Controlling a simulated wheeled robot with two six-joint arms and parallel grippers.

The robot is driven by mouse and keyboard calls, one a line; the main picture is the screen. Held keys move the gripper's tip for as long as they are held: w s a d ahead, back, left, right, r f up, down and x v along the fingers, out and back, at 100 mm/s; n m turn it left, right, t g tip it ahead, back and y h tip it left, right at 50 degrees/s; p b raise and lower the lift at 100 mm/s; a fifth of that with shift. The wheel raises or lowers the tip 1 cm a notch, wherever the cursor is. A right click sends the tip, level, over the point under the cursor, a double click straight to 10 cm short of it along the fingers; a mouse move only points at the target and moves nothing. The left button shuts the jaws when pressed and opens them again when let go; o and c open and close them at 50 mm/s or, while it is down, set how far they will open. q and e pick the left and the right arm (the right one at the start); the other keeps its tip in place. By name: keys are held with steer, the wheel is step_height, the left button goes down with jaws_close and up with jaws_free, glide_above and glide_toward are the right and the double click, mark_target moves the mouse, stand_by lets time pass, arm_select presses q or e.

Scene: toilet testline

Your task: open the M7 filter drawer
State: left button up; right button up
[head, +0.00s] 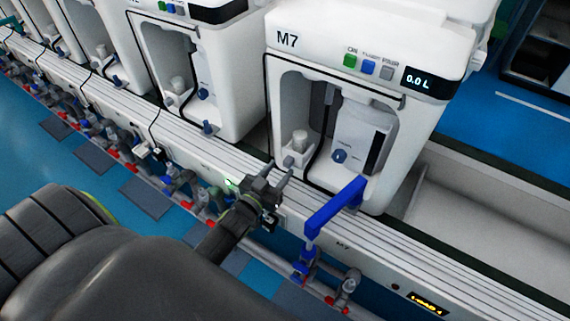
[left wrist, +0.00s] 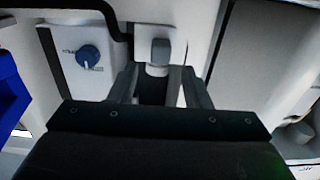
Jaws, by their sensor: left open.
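The M7 machine (head: 345,45) is a white unit with an open front bay, right of centre in the head view. Inside the bay is a white box (head: 362,128) with a blue-grey knob (head: 339,156) and a dark vertical strip; the knob also shows in the left wrist view (left wrist: 89,55). I cannot tell for sure which part is the filter drawer. A small white fitting (head: 300,141) with a grey front button stands at the bay's left. My left gripper (head: 277,170) is open just in front of this fitting. In the left wrist view, its fingers (left wrist: 160,88) flank the grey-faced part (left wrist: 160,50), with no clear contact.
A similar machine (head: 205,65) stands to the left. A trough (head: 480,210) lies at right.

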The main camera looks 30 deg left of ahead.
mark_target(286, 163)
arm_select(q)
steer(key=shift+w, duration=1.9)
steer(key=shift+c, duration=0.3)
jaws_close()
